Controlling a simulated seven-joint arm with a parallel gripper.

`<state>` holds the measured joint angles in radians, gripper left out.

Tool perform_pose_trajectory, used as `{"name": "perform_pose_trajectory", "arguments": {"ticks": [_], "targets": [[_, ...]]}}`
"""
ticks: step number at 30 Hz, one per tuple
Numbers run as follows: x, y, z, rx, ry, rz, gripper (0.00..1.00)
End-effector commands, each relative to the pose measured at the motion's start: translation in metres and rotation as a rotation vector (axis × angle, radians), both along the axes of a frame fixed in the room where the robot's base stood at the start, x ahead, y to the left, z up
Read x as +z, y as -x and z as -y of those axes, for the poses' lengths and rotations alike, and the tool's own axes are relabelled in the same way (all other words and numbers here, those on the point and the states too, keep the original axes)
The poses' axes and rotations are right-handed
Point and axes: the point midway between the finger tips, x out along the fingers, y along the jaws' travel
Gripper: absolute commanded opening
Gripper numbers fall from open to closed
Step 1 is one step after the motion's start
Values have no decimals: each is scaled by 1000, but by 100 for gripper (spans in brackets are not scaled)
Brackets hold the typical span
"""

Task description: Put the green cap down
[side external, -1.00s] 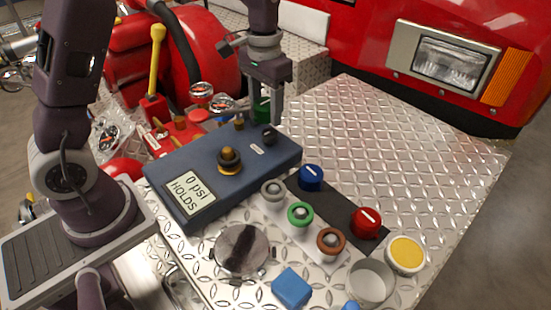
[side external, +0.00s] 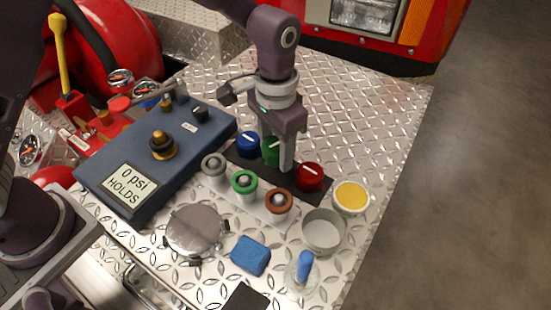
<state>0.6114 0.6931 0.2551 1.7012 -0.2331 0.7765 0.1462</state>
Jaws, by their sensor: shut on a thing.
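My gripper (side external: 277,158) is over the dark strip (side external: 236,157) on the diamond-plate bumper. It is shut on the green cap (side external: 269,151), which shows partly between the fingers. The cap is between the blue cap (side external: 248,143) and the red cap (side external: 310,176), both on the strip. The fingers hide part of the green cap, and I cannot tell whether its underside touches the strip.
In front are grey (side external: 214,168), green (side external: 243,185) and brown (side external: 278,203) ringed fittings. A blue-grey box (side external: 205,137) reads "0 psi HOLDS". A metal dish (side external: 323,232), yellow-filled tin (side external: 352,197) and blue sponge (side external: 250,256) stand nearby. The bumper's back right is clear.

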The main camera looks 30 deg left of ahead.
Motion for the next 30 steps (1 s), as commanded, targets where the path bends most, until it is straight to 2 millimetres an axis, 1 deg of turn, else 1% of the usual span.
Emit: {"name": "perform_pose_trajectory", "arguments": {"ticks": [1, 3, 6, 13, 27, 28, 30], "targets": [[-11, 1, -1, 1, -3, -5, 0], [-24, 1, -1, 1, -2, -4, 0], [-32, 0, -1, 1, -1, -1, 0], [-32, 0, -1, 1, 0, 0, 0], [-44, 0, -1, 1, 0, -1, 0], [-44, 0, -1, 1, 0, -1, 56], [-44, 0, -1, 1, -2, -1, 70]]}}
